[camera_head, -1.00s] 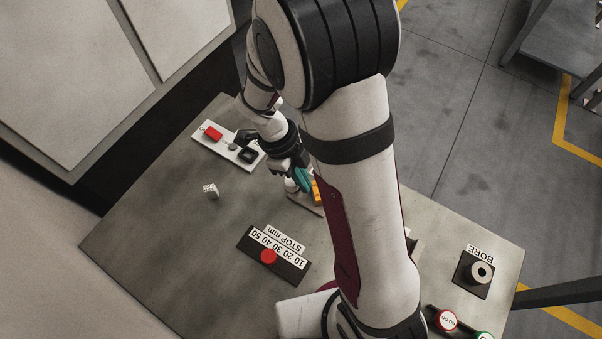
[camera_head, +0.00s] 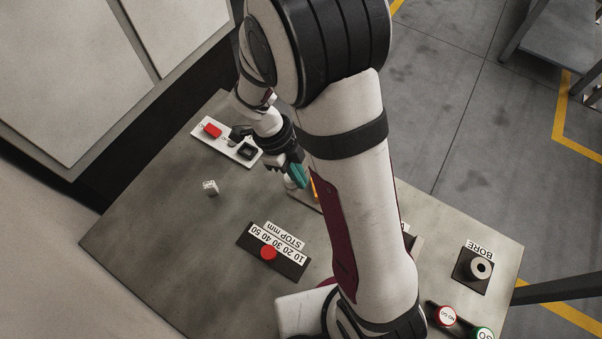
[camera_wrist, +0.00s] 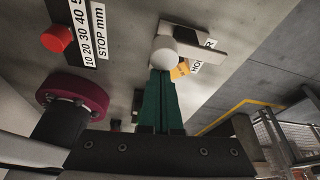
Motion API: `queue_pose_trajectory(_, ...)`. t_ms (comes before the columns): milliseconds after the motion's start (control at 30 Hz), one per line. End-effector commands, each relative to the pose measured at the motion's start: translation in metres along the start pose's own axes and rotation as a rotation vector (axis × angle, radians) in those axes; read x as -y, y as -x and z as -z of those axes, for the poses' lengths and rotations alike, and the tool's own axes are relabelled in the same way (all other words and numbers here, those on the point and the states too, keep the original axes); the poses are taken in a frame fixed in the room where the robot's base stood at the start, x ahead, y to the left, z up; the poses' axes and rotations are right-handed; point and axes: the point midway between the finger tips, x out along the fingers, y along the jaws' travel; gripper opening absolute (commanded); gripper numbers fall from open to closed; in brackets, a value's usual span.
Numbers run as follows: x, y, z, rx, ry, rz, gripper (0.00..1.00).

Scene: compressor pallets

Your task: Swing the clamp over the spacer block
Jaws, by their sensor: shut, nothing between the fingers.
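My gripper (camera_head: 297,176) has teal fingers, shut and empty, low over the far part of the table. In the wrist view the shut fingertips (camera_wrist: 160,74) reach toward a white ball knob (camera_wrist: 178,50), appearing just short of it or touching; I cannot tell which. The knob seems to belong to the clamp, beside a pale bar (camera_wrist: 198,38). In the head view only an orange sliver (camera_head: 313,187) shows beside my arm.
A stop scale (camera_head: 273,250) with a red knob stands on the near table.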

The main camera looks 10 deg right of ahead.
Motion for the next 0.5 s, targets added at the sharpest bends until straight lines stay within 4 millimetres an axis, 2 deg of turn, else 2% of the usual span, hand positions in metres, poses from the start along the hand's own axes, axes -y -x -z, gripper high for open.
queue_pose_trajectory(500, -0.0017, 0.0014, -0.0040, 0.000, 0.000, 0.000, 0.00)
